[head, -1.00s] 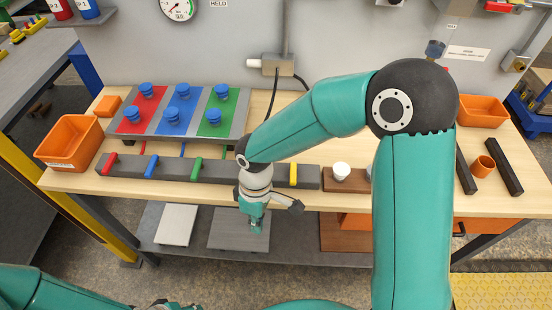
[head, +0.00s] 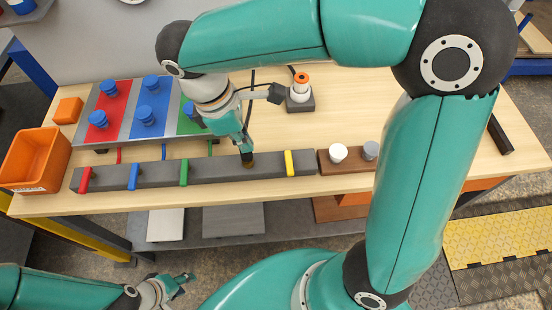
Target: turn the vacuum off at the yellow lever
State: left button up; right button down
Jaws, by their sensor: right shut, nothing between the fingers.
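The yellow lever (head: 290,163) stands near the right end of a long dark grey valve bar (head: 222,169) on the table's front part. Red (head: 86,180), blue (head: 134,177) and green (head: 184,172) levers stand along the same bar to the left. My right gripper (head: 247,160) is shut and empty, pointing down at the bar between the green and yellow levers, left of the yellow one. A small brownish part shows at its tips; I cannot tell whether they touch it. My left gripper (head: 182,283) is low in front of the table, away from the levers; its jaw opening is unclear.
A board with red, blue and green strips (head: 113,124) and blue knobs lies behind the bar. An orange bin (head: 36,160) stands at left. A grey base with a white-and-orange button (head: 300,92) stands behind. A brown block (head: 352,162) with two knobs adjoins the bar's right end.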

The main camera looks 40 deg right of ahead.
aim_at(289, 163)
jog(key=x, duration=0.9)
jog(key=shift+s, duration=0.1)
jog(key=d, duration=0.1)
jog(key=s+d, duration=0.1)
jog(key=p, duration=0.1)
jog(key=shift+s+d+f, duration=0.2)
jog(key=shift+s+d, duration=0.1)
jog(key=shift+d, duration=0.1)
jog(key=shift+s+d, duration=0.2)
jog(key=shift+d, duration=0.05)
pick_arm(q)
jog(key=shift+r, duration=0.55)
pick_arm(e)
jog(key=shift+d, duration=0.1)
jog(key=shift+f, duration=0.1)
pick_arm(q)
jog(key=shift+d, duration=0.2)
pick_arm(e)
jog(key=shift+s+n, duration=0.15)
jog(key=shift+n, duration=0.25)
